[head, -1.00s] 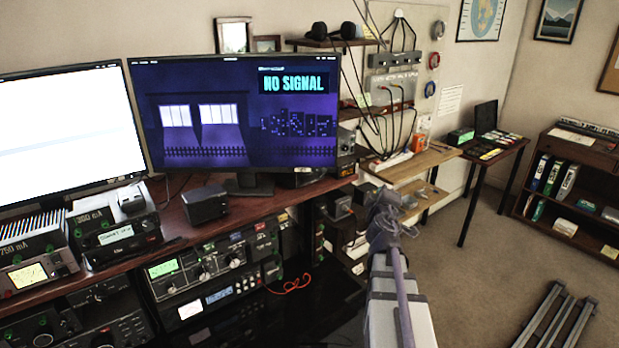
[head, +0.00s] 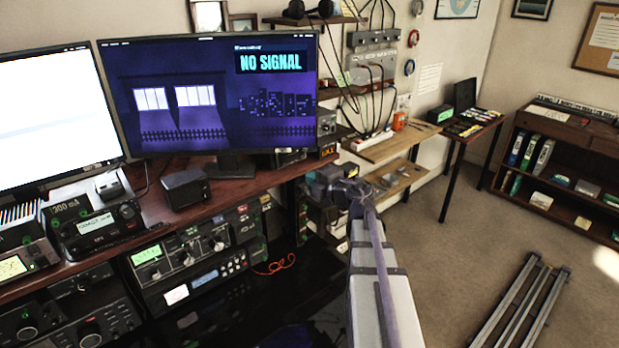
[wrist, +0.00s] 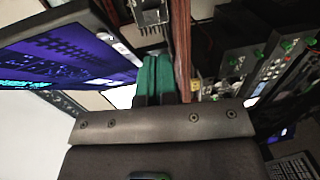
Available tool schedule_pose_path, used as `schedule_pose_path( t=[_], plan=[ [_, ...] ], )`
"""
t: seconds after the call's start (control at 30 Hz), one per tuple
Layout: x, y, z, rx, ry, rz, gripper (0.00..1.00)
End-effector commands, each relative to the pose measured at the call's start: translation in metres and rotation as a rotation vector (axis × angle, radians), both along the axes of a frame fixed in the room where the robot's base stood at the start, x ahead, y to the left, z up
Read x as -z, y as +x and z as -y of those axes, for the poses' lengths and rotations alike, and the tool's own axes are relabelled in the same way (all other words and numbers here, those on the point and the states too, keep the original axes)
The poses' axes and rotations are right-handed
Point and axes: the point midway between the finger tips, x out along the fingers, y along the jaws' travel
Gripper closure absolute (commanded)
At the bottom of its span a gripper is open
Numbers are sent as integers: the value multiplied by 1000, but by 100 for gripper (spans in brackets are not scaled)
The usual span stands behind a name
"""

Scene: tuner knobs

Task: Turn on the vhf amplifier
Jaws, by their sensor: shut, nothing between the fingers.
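No label reading "vhf amplifier" is legible, so I cannot tell which unit it is. A black unit marked 300 mA (head: 88,225) stands on the desk at left in the head view. A rack of radio units with a lit green display (head: 185,255) sits below the desktop. In the wrist view, panels with green-lit knobs (wrist: 265,60) show at the right, apart from my gripper. My gripper (wrist: 153,62) has green fingers, shut and empty, beside a brown wooden edge. In the head view my arm reaches toward the shelves right of the desk; the fingertips cannot be made out there.
Two monitors stand on the desk (head: 235,180); the right monitor (head: 215,95) reads NO SIGNAL. Wooden shelves (head: 400,143) and hanging cables are on the back wall. A side table (head: 470,130) stands farther right. The carpet (head: 450,240) is open, with metal rails (head: 520,300) lying on it.

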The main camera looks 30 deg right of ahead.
Motion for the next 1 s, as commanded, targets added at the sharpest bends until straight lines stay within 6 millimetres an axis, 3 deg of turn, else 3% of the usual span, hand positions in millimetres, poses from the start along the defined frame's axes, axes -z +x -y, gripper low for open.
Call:
schedule_pose_path(
  t=[0.3,0.5,1.0],
  plan=[
    [10,72,-11,-2,0,0,100],
    [13,103,-17,0,0,2,100],
    [15,115,-20,0,0,2,100]
  ],
)
